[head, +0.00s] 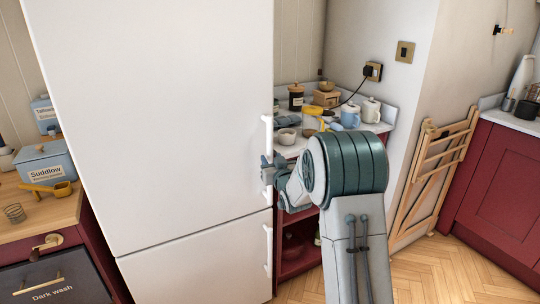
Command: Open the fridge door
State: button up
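The tall white fridge (165,120) fills the left middle of the head view. Its large upper door and smaller lower door (205,262) both look closed. The upper door has a white vertical handle (267,150) at its right edge, and the lower door has a similar handle (267,248). My gripper (267,170) is at the lower part of the upper handle, seen from the side. My wrist hides part of it, and whether the fingers are open or closed around the handle cannot be made out.
A counter (290,150) with cups, jars and a small kettle stands right of the fridge, behind my arm. A folded wooden rack (433,170) leans on the wall at right. Wooden floor (430,275) is clear at the lower right. A worktop (30,210) with tins stands at left.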

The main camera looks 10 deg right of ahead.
jog(key=shift+w+a, duration=0.15)
jog(key=shift+w, duration=1.3)
grip_shut()
jog(key=shift+s, duration=0.1)
